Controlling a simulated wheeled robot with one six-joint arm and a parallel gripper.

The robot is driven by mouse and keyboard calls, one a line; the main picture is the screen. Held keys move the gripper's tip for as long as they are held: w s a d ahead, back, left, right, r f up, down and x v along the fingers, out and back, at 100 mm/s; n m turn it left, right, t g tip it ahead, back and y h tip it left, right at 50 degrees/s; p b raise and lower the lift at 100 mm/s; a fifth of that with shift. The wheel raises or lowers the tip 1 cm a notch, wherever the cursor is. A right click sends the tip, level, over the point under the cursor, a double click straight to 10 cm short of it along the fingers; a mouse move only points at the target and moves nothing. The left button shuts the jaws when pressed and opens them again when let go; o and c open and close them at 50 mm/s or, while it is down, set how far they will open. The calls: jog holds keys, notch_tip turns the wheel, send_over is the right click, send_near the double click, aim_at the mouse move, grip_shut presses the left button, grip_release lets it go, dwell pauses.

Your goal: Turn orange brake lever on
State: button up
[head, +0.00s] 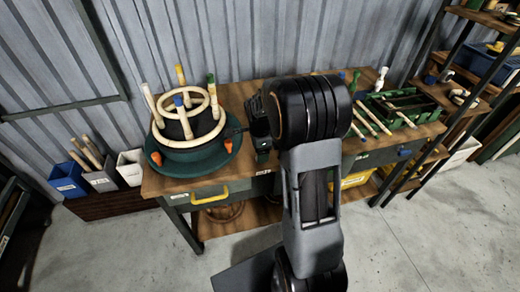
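A round dark green turntable base (185,170) stands at the left end of the wooden workbench. It carries pale rattan rings and upright pegs with coloured tips. My arm rises across the middle of the view. My gripper (262,128), dark and partly hidden by the arm, appears to the right of the turntable, apart from the orange parts. Its fingers are not clear.
A green rack with rods (405,108) stands at the bench's right. Blue, grey and white bins (68,181) stand left of the bench. A shelf ladder (425,80) is at the far right. A yellow handle (211,196) is on the bench front. Concrete floor in front is clear.

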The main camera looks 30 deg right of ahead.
dwell(0.4)
jog(key=o, duration=0.9)
notch_tip(320, 180, up, 14)
jog(key=shift+f+p, duration=0.1)
jog(key=shift+p, duration=0.3)
